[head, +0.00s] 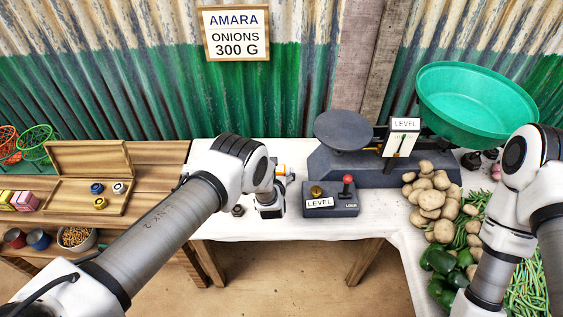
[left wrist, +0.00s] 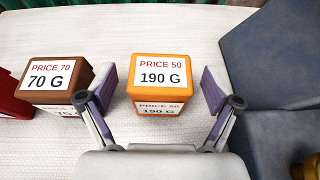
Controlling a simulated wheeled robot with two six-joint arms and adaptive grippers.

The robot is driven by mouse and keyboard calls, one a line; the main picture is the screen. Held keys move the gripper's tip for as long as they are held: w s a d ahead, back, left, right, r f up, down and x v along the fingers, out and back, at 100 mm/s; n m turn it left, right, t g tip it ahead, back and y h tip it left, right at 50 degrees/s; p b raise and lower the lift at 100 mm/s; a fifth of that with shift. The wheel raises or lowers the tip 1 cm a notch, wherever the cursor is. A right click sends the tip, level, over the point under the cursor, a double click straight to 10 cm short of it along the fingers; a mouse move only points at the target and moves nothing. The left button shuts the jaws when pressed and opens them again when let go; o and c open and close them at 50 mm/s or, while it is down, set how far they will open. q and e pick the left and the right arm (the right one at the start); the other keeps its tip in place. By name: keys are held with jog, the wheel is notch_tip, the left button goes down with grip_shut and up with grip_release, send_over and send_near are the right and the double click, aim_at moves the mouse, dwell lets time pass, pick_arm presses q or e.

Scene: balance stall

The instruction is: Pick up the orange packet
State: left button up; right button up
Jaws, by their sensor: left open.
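The orange packet (left wrist: 162,92) is a small box with white labels reading PRICE 50 and 190 G. It stands on the white cloth in the left wrist view. My left gripper (left wrist: 160,92) is open, with one finger on each side of the packet and a visible gap on both sides. In the head view my left gripper (head: 271,204) is over the white table, and only a small orange patch of the packet (head: 281,169) shows beside it. My right arm comes in at the right, but its gripper is not visible.
A brown 70 G packet (left wrist: 55,82) stands left of the orange one, with a red item (left wrist: 12,95) at the edge. The scale (head: 345,168) and a LEVEL control box (head: 331,205) are to the right. Potatoes (head: 432,200) and vegetables lie farther right.

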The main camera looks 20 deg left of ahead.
pick_arm(q)
jog(key=shift+w+f, duration=0.7)
jog(key=shift+w, duration=0.05)
jog(key=shift+s+r, duration=0.55)
jog(key=shift+r, duration=0.05)
jog(key=c, duration=0.5)
jog(key=shift+s+r, duration=0.2)
jog(key=shift+s, duration=0.05)
jog(key=c, duration=0.5)
jog(key=shift+f, duration=0.1)
jog(key=c, duration=0.4)
jog(key=shift+w+f, duration=0.2)
jog(key=shift+f, duration=0.05)
pick_arm(e)
jog(key=shift+w, duration=0.35)
